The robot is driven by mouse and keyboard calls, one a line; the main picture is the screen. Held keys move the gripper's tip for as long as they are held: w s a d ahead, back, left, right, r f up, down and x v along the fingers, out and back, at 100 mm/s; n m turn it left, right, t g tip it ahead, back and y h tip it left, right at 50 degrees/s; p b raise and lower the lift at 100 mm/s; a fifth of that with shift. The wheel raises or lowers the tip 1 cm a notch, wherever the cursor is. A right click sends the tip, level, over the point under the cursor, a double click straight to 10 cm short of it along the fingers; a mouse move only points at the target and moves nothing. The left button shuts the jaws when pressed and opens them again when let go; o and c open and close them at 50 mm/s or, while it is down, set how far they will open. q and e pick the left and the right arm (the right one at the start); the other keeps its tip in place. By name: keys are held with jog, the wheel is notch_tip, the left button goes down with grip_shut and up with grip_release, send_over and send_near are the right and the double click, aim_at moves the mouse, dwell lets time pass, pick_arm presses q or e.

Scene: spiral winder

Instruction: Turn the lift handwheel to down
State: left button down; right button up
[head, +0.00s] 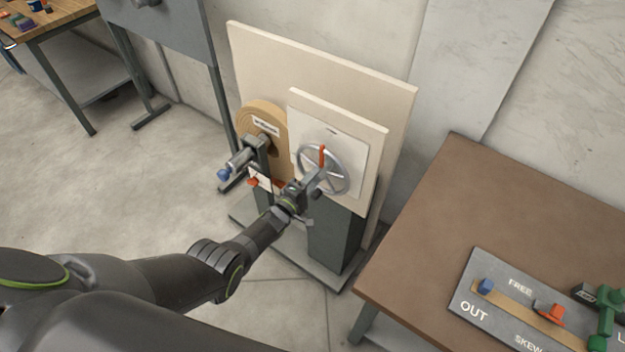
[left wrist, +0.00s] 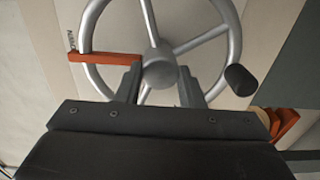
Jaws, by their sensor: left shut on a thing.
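The lift handwheel (head: 340,186) is a grey metal ring with spokes, upright on a pale panel (head: 375,140). In the left wrist view, the handwheel (left wrist: 237,45) fills the upper middle, with a black knob (left wrist: 239,80) at its lower right. An orange-red bar (head: 322,156) shows at the wheel; in the left wrist view this bar (left wrist: 105,57) points left towards a small, partly hidden label. My left gripper (head: 315,183) is at the wheel's middle. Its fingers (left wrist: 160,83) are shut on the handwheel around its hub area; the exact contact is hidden.
A tan spool (head: 262,118) and a blue-tipped shaft (head: 238,160) stand left of the panel. A brown table (head: 440,225) at right holds a grey board (head: 470,275) with blue, orange and green parts. A workbench (head: 55,25) stands far left. Floor at left is clear.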

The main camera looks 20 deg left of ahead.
pick_arm(q)
jog(key=shift+s+f, duration=0.1)
dwell(0.3)
jog(key=c, duration=1)
grip_release()
jog(key=shift+o, duration=0.2)
jog(key=p+v, duration=0.4)
jog(key=v, duration=1.3)
jog(key=shift+s, duration=0.15)
jog(key=shift+a, duration=0.1)
